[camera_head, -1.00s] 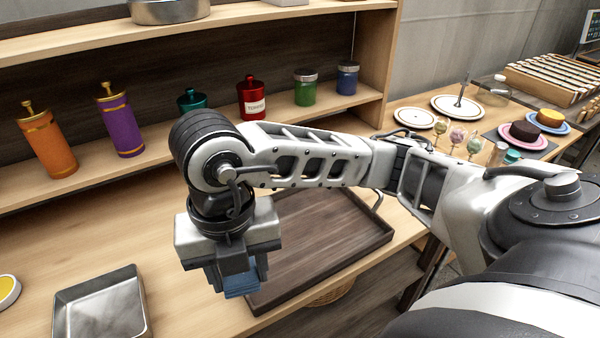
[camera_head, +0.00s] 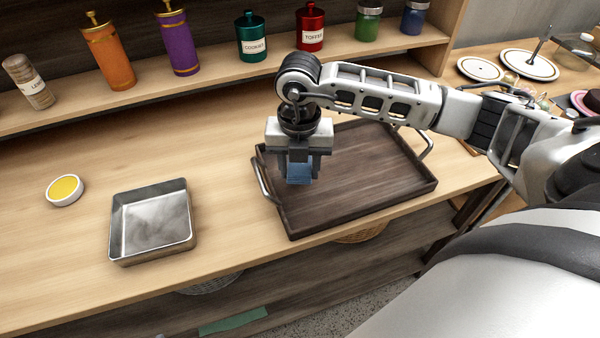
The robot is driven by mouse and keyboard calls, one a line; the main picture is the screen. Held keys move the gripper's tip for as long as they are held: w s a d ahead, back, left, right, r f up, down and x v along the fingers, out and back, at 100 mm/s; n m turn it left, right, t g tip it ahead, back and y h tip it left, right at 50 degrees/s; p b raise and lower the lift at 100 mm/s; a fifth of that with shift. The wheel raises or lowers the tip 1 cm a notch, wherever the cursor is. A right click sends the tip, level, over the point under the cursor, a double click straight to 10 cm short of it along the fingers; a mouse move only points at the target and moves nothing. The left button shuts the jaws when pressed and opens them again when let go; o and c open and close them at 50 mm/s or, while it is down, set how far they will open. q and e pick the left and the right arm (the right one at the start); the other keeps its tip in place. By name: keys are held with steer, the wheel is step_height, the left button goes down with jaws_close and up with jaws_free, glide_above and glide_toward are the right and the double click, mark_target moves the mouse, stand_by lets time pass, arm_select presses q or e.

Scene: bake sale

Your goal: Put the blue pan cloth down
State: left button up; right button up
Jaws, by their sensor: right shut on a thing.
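The blue pan cloth (camera_head: 299,173) is a small blue piece between the fingers of my right gripper (camera_head: 299,177). The right gripper points down and is shut on it. It shows over the left part of the dark wooden tray (camera_head: 360,190); whether the cloth touches the tray I cannot tell. The gripper hides part of the cloth. My left gripper is not in view.
A square metal pan (camera_head: 152,222) stands on the counter left of the tray. A small white bowl with yellow contents (camera_head: 64,190) is farther left. Jars and bottles, such as the purple bottle (camera_head: 179,43), line the shelf behind. Bare counter (camera_head: 228,185) lies between pan and tray.

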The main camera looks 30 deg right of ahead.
mark_target(300, 167)
steer(key=shift+w+d+f, duration=0.2)
steer(key=shift+f, duration=1.65)
steer(key=shift+f, duration=0.2)
steer(key=o, duration=1)
steer(key=shift+c, duration=0.2)
